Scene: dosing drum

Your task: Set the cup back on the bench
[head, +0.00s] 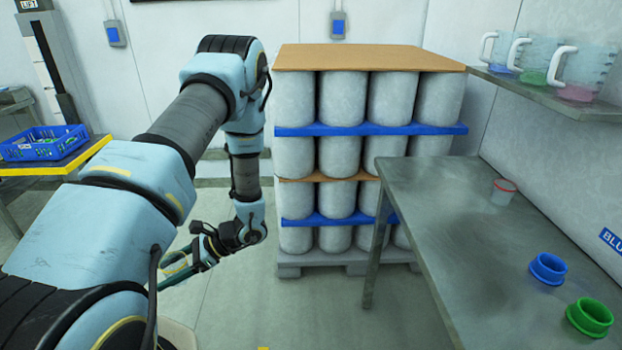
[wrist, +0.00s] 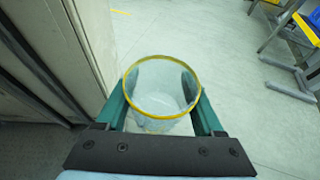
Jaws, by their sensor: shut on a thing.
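My gripper (wrist: 162,112) is shut on a clear cup with a yellow rim (wrist: 162,118), seen in the wrist view between the two green fingers. I look into the cup from above and cannot tell whether anything is in it. In the head view my gripper (head: 178,268) is low, left of the stacked pallet, over the floor and away from the bench. The grey metal bench (head: 440,230) stands at the right. A clear cup with a red rim (head: 503,192) stands on it.
A blue ring (head: 547,269) and a green ring (head: 590,318) sit on the bench's right side. Clear jugs (head: 537,62) stand on the shelf above. A pallet of white drums (head: 345,150) stands left of the bench. A blue crate (head: 42,143) rests on a table far left.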

